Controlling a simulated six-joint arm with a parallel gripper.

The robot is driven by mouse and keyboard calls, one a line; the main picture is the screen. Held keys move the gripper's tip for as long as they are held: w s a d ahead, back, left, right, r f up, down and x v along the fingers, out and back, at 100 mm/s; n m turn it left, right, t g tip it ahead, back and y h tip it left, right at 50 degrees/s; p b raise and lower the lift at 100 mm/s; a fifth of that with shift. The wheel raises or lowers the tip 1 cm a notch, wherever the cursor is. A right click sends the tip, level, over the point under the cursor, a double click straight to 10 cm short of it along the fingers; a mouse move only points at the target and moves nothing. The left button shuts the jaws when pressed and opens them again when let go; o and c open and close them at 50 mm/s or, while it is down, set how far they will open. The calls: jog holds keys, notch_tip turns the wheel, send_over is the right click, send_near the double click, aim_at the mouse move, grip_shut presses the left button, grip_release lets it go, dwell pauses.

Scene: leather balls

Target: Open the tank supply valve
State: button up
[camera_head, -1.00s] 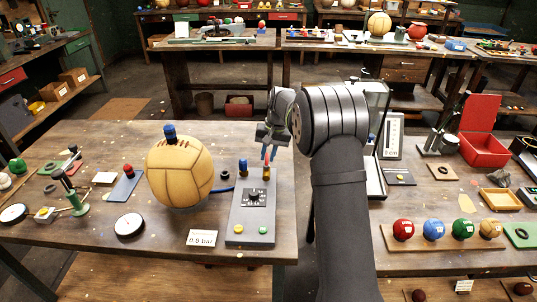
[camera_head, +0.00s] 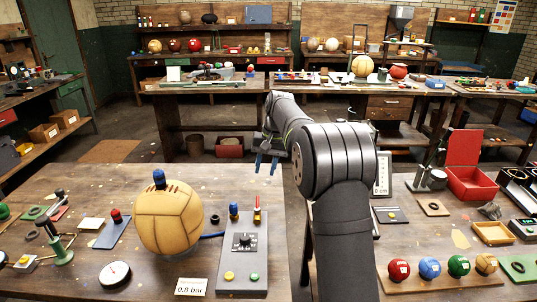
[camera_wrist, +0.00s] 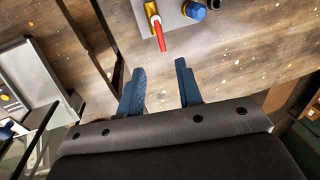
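The supply valve (camera_head: 257,214) has a yellow body and a red lever, at the back right corner of a grey control panel (camera_head: 238,270) on the left table. In the wrist view the red lever (camera_wrist: 159,36) extends from the yellow body (camera_wrist: 151,9) toward my gripper. My gripper (camera_head: 267,167) has blue fingers and is beyond the valve and apart from it in the head view. In the wrist view my gripper (camera_wrist: 160,72) is open, with nothing between its fingers; the lever lies ahead of the gap.
A blue-capped fitting (camera_head: 234,211) stands close left of the valve. A tan leather ball (camera_head: 168,220) with a blue-topped piece sits left of the panel, above a 0.8 bar card (camera_head: 191,287). The panel has a black dial (camera_head: 244,242). The right table holds several coloured balls.

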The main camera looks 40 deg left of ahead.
notch_tip(320, 180, up, 5)
send_over(258, 202)
jog(key=w+d, duration=0.3)
jog(key=shift+s+a, duration=0.15)
jog(key=shift+a, duration=0.1)
jog(key=f, duration=0.5)
jog(key=s+a+f, duration=0.1)
jog(key=f, duration=0.5)
jog(key=s+a+f, duration=0.1)
jog(key=f, duration=0.5)
jog(key=shift+s+a+f, duration=0.1)
jog(key=shift+s+a, duration=0.05)
jog(key=shift+s, duration=0.1)
